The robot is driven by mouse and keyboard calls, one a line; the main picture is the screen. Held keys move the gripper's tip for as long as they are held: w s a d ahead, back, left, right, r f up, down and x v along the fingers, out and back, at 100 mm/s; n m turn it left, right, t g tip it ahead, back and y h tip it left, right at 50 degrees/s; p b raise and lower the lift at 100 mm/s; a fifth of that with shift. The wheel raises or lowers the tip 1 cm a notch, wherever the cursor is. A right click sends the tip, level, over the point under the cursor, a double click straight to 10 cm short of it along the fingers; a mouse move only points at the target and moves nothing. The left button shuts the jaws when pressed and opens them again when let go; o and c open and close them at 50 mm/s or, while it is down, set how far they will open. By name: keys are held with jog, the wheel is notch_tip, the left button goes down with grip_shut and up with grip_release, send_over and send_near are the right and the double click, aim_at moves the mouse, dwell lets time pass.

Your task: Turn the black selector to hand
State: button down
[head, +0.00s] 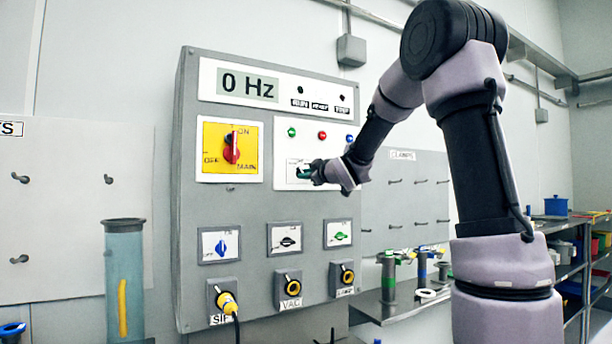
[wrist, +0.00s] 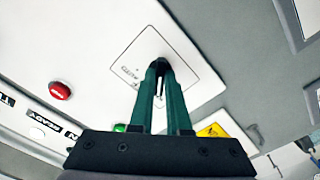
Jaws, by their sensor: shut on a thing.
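My gripper (head: 304,172) reaches the white selector plate (head: 292,174) on the upper right part of the grey panel. In the wrist view the green fingers of my gripper (wrist: 159,70) are shut on the black selector (wrist: 160,87), which shows as a dark sliver between them. The plate (wrist: 178,62) in that view carries small lettering beside the fingers, too blurred to read surely. The fingers hide most of the selector, so its pointing direction cannot be told.
A green, a red (head: 322,135) and a blue button sit just above the plate. The yellow main switch (head: 231,149) with a red handle is to the left. Three small switches, one with a black knob (head: 289,242), and sockets lie below. The display (head: 248,85) reads 0 Hz.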

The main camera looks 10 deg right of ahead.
jog(key=shift+n, duration=0.5)
jog(key=c, duration=0.9)
grip_release()
jog(key=shift+s, duration=0.1)
jog(key=v, duration=1)
jog(key=shift+s+d, duration=0.15)
jog(key=shift+s, duration=0.15)
